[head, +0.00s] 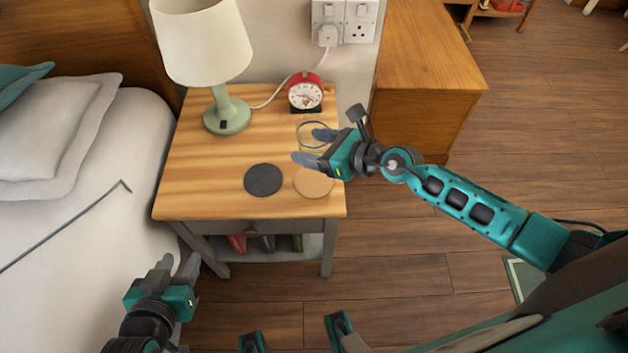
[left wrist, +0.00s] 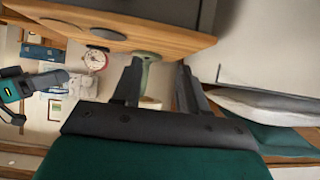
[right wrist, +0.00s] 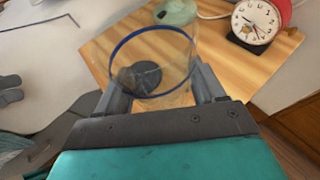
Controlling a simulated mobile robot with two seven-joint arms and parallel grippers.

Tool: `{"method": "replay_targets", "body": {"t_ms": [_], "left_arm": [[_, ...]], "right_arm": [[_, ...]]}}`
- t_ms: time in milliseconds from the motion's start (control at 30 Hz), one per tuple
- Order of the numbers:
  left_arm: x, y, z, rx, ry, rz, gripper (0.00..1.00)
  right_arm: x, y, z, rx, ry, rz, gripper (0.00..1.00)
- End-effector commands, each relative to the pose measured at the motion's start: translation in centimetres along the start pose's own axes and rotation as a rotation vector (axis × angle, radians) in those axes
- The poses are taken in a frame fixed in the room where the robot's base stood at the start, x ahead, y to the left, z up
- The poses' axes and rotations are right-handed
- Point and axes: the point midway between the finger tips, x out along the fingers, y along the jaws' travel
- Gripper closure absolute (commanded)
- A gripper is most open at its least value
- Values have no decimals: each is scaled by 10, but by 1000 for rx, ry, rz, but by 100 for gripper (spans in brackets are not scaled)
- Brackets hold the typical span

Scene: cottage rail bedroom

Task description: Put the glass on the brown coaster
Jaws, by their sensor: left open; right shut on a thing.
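The clear glass (head: 313,124) has a dark rim in the head view and a blue rim in the right wrist view (right wrist: 150,33). My right gripper (head: 313,147) is shut on it, with one finger on each side. The glass is over the right part of the nightstand; I cannot tell its height above the top. The round brown coaster (head: 314,184) lies near the nightstand's front right corner, nearer the front than the glass rim, partly beside my right gripper. My left gripper (head: 180,265) is open and empty, low between bed and nightstand.
A dark round coaster (head: 263,180) lies left of the brown one. A red alarm clock (head: 305,93) and a green lamp (head: 227,112) stand at the back of the nightstand (head: 195,175). The bed (head: 90,250) is on the left, a wooden cabinet (head: 420,60) on the right.

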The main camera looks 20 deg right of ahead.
Motion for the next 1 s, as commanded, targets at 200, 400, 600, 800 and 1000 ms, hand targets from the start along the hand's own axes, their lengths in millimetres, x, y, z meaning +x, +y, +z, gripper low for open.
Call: {"method": "replay_targets", "body": {"t_ms": [200, 400, 600, 800, 1000], "left_arm": [[17, 10, 10, -7, 8, 28, 57], [20, 9, 16, -7, 6, 26, 57], [30, 9, 31, -7, 7, 25, 57], [41, 8, 46, -7, 7, 25, 57], [39, 8, 44, -7, 6, 25, 57]], "right_arm": [[18, -2, -42, -2, -1, -1, 72], [21, -2, -49, -2, -3, -1, 72], [29, -2, -68, 0, -2, -1, 72], [37, -3, -88, -1, -2, -1, 72], [36, -3, -86, -1, -3, -1, 72]]}}
